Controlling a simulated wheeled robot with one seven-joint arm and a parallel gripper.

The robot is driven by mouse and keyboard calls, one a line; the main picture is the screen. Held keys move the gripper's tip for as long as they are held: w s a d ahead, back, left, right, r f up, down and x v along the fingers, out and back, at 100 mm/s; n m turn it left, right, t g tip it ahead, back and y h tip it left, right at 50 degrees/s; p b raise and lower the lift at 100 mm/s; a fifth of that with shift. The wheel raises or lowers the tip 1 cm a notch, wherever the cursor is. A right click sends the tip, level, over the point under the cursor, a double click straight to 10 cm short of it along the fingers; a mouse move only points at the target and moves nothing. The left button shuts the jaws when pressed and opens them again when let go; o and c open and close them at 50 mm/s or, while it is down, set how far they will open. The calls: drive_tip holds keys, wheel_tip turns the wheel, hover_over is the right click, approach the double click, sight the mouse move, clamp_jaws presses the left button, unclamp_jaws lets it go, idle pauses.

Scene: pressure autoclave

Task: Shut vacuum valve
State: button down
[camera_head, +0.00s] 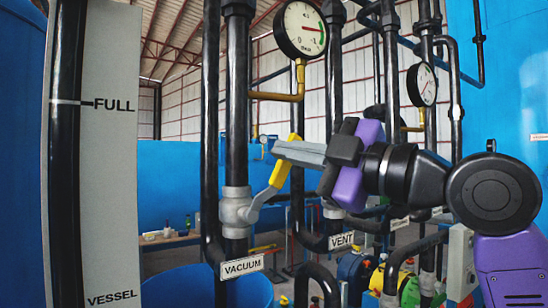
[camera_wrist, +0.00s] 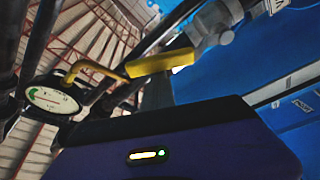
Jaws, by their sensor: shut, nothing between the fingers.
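The vacuum valve (camera_head: 236,208) is a grey metal body on a black vertical pipe in the head view, above the white VACUUM label (camera_head: 242,266). Its lever has a yellow handle (camera_head: 285,162) that slants up and to the right from the valve. The yellow handle also shows in the wrist view (camera_wrist: 160,63), with the grey valve body (camera_wrist: 212,22) at the upper right. My gripper (camera_head: 284,151) is shut, with its grey fingertips at the yellow handle from the right. Nothing is between the fingers. I cannot tell whether they touch the handle.
A round gauge (camera_head: 301,29) on a brass elbow hangs above my gripper, and another gauge (camera_head: 422,84) is at the right. Black vertical pipes stand close around the valve. A VENT label (camera_head: 341,241) sits below my gripper. A grey FULL/VESSEL panel (camera_head: 108,180) stands at the left.

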drive_tip(key=w+d+f+m+t+h+b, duration=0.2)
drive_tip(key=f+m, duration=0.6)
drive_tip(key=m, duration=0.6)
drive_tip(key=shift+w+d+f+t+h+b, duration=0.35)
drive_tip(key=shift+w+d+t+b, duration=0.65)
drive_tip(key=shift+d+t, duration=0.8)
drive_tip(key=shift+w+d+f, duration=0.1)
drive_tip(key=shift+d+f, duration=0.1)
